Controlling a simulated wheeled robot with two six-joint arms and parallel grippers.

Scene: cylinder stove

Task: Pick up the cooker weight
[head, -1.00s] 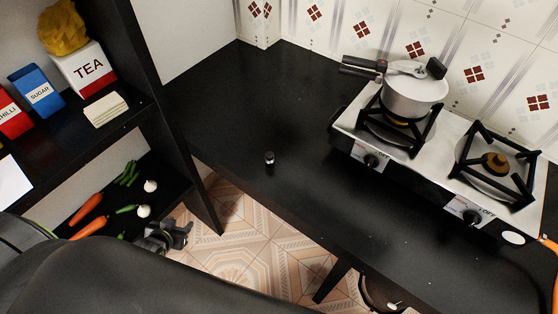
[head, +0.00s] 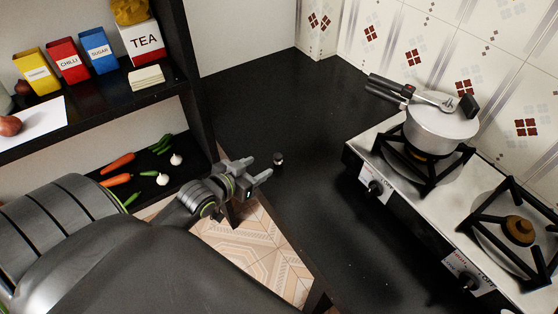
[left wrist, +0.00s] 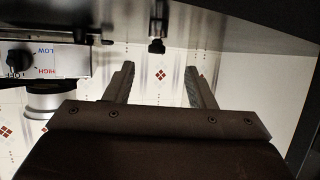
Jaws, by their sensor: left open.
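The cooker weight (head: 278,159) is a small dark cylinder with a silvery band, standing on the black counter (head: 310,215) near its left edge. It also shows in the left wrist view (left wrist: 157,32), where the picture is upside down and it appears beyond the fingertips, roughly in line with the gap between them. My left gripper (head: 261,167) is open and empty, just left of the weight and not around it. Its two fingers (left wrist: 159,70) show apart in the left wrist view. My right gripper is not in view.
A pressure cooker (head: 440,122) sits on the left burner of the two-burner stove (head: 395,205), right of the weight. A black shelf (head: 70,124) with boxes and vegetables stands at the left. The counter around the weight is clear.

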